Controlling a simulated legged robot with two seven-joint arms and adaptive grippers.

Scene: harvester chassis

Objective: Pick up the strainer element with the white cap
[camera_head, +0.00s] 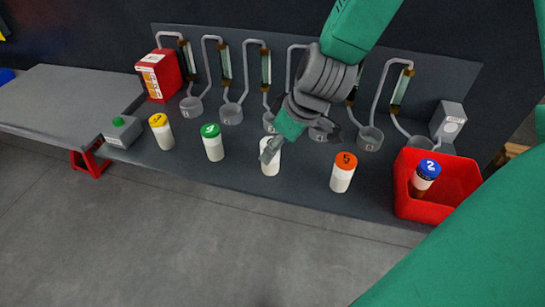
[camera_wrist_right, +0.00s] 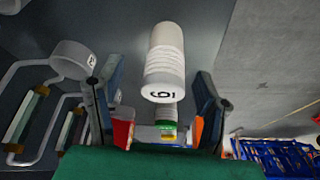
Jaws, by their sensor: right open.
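My right gripper (camera_wrist_right: 152,95) is open there, with a gap on either side of the cap. I cannot tell how far the fingers reach down around it. My left gripper is not in view.
Yellow (camera_head: 161,132), green (camera_head: 212,142) and orange (camera_head: 342,172) capped elements stand along the bench. A blue-capped one (camera_head: 425,177) sits in a red bin (camera_head: 409,205) at right. Grey cups (camera_head: 231,114) with tubes line the back. A red box (camera_head: 158,77) stands at left.

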